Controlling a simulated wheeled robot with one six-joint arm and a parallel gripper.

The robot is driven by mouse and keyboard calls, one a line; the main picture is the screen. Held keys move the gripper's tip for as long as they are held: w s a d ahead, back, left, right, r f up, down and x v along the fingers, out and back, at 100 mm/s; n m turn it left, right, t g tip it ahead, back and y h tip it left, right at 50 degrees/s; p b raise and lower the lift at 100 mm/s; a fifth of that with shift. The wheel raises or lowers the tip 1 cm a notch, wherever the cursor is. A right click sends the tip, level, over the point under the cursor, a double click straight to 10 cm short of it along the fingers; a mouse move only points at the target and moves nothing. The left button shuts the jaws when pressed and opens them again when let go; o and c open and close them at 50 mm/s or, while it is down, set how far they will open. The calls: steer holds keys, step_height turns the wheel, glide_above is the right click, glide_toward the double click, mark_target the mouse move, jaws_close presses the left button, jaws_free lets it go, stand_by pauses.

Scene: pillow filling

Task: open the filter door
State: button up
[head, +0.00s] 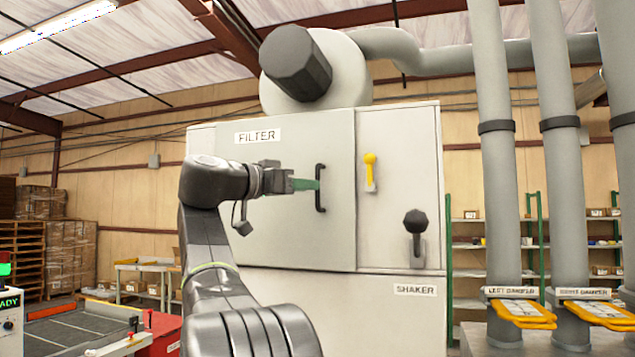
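The filter door (290,235) is a pale grey panel labelled FILTER on the front of a large cabinet. It looks closed, flush with the cabinet front. Its black vertical bar handle (321,203) is near the door's right edge. My gripper (312,185) reaches in from the left, with its green fingers at the upper part of the handle. The fingertips overlap the bar in this view. I cannot tell whether they are closed around it or only beside it. My arm hides part of the door's left side.
Right of the door are a yellow lever (370,172) and a black-knobbed lever (416,232) above the SHAKER label. Grey pipes (490,150) with yellow damper handles (521,312) stand at the right. A low table (145,268) and pallets (30,260) are at the left.

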mark_target(318, 208)
steer(key=shift+p+x, duration=0.45)
steer(key=shift+x, duration=1.75)
jaws_close()
